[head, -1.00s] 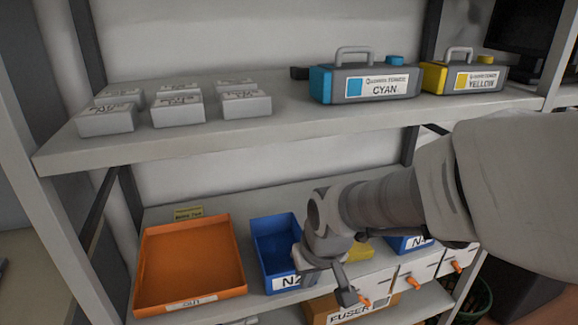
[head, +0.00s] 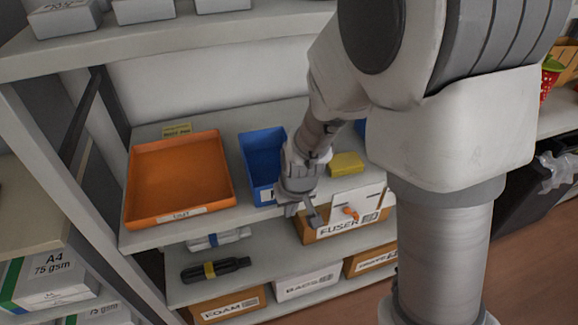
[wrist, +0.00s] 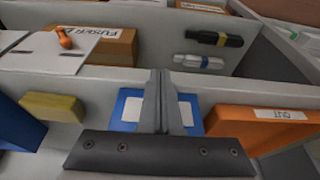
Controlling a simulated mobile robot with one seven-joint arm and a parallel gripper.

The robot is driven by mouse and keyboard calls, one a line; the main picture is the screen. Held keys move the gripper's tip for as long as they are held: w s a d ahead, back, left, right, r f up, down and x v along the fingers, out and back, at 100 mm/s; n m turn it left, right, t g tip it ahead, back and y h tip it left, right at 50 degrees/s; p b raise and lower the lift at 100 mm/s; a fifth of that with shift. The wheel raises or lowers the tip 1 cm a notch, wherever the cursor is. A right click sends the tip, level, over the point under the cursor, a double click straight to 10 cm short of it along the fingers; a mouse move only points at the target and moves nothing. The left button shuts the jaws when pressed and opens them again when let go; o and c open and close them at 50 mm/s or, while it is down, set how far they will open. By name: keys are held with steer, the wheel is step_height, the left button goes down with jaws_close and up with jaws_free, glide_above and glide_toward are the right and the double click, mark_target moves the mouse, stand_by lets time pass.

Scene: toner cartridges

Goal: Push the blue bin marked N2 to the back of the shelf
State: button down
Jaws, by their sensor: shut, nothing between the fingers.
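The blue bin (head: 262,155) stands on the middle shelf, right of an orange tray. Its white front label is partly covered by my gripper (head: 312,214), so the marking is hard to read now. My gripper is shut and empty, pointing down close to the bin's front right. In the wrist view the shut fingers (wrist: 163,74) cross in front of the bin's blue front (wrist: 130,108), with white label showing on both sides. I cannot tell whether the fingers touch the bin.
The orange tray (head: 180,175) marked OUT is close on the left. A yellow block (head: 346,164) lies to the right, with another blue bin (wrist: 18,125) beyond it. The upper shelf (head: 190,34) hangs above. A FUSER box (head: 330,230) and others sit below.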

mark_target(261, 148)
steer(key=w, duration=0.2)
steer(key=w+a, duration=0.1)
steer(key=w, duration=0.1)
steer(key=shift+f+p, duration=0.1)
steer(key=shift+p, duration=0.2)
steer(key=shift+w+a, duration=0.15)
steer(key=shift+w, duration=0.35)
steer(key=w+a, duration=0.2)
steer(key=w, duration=0.4)
steer(key=w+a, duration=0.2)
steer(key=w, duration=0.5)
steer(key=w+a, duration=0.2)
steer(key=w, duration=0.5)
steer(key=shift+w, duration=0.25)
